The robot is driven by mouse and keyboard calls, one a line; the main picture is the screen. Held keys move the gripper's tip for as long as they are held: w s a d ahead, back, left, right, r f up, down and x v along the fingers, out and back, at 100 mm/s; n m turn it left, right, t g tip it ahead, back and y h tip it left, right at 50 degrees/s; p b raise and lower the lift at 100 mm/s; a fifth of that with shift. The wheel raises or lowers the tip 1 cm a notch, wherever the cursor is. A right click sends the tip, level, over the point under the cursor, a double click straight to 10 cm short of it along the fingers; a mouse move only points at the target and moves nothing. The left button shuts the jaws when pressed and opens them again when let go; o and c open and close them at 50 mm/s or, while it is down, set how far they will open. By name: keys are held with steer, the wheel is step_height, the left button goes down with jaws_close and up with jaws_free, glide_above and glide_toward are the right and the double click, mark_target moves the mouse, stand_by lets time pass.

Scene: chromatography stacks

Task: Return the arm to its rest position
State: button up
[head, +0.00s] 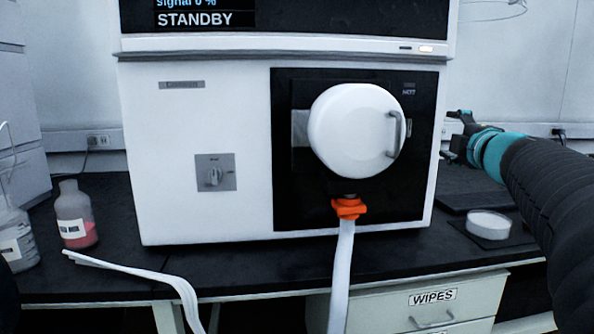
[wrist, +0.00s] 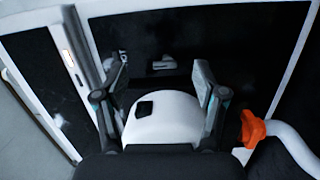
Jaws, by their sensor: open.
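My arm (head: 545,185) comes in from the right in the head view, with a teal band near its end. My gripper (head: 452,134) is beside the right edge of the white instrument (head: 225,110), and its fingers are small and dark there. In the wrist view my gripper (wrist: 162,64) has its two fingers spread apart. A white rounded cover (wrist: 165,122) shows between them, in front of a dark panel. I see no object gripped. The same cover (head: 352,132) is on the instrument's front, with a grey handle on its right side.
An orange clamp (head: 348,208) and white hose (head: 341,275) hang below the cover. Two bottles, one with pink liquid (head: 77,233), stand at left. A white round dish (head: 488,224) is on the right of the dark bench. A drawer labelled WIPES (head: 390,308) is below.

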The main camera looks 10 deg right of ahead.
steer(key=s+d+f+m+g+h, duration=0.2)
steer(key=s+d+f+m+h, duration=0.1)
steer(key=d+f+m+h, duration=0.3)
steer(key=s+f+m+g, duration=0.6)
steer(key=s+f+m, duration=0.1)
steer(key=f+m, duration=0.25)
steer(key=s+a+f+g+y, duration=0.1)
steer(key=s+a+f+y, duration=0.1)
steer(key=s+a+f, duration=0.3)
steer(key=s+a+f+g+y, duration=0.2)
steer(key=s+a+f, duration=0.4)
steer(key=a, duration=0.8)
steer(key=s+a+f+g+y, duration=0.1)
steer(key=s+a+f+y, duration=0.3)
steer(key=a+f, duration=0.3)
steer(key=shift+s+a, duration=0.7)
steer(key=shift+a, duration=0.55)
steer(key=shift+f, duration=0.1)
